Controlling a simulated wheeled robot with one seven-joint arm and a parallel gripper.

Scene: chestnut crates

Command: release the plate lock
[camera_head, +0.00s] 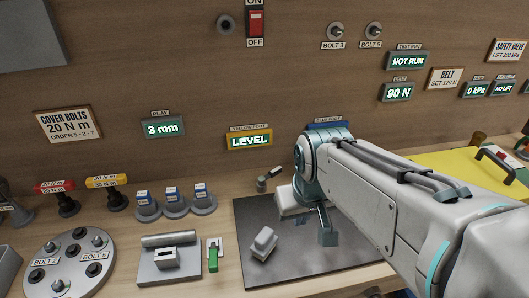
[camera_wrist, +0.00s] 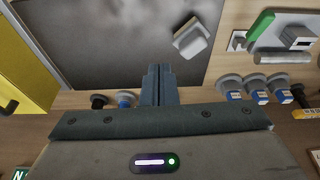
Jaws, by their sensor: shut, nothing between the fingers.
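A small lever with a green handle (camera_head: 213,261) on a white base stands beside a grey metal block (camera_head: 168,263); I take this lever to be the plate lock. The green handle also shows at the upper right in the wrist view (camera_wrist: 261,26). My gripper (camera_head: 327,238) is over the dark plate (camera_head: 285,255), to the right of the green lever and apart from it. In the wrist view my gripper's fingers (camera_wrist: 158,85) are pressed together with nothing between them. My arm hides part of the dark plate's right side.
A light grey block (camera_head: 263,243) lies on the dark plate, and another pale block (camera_head: 292,200) is partly behind my gripper. Blue-topped knobs (camera_head: 172,200) stand behind the metal block. A round bolt cover (camera_head: 68,265) is at left. A yellow panel (camera_head: 460,170) is at right.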

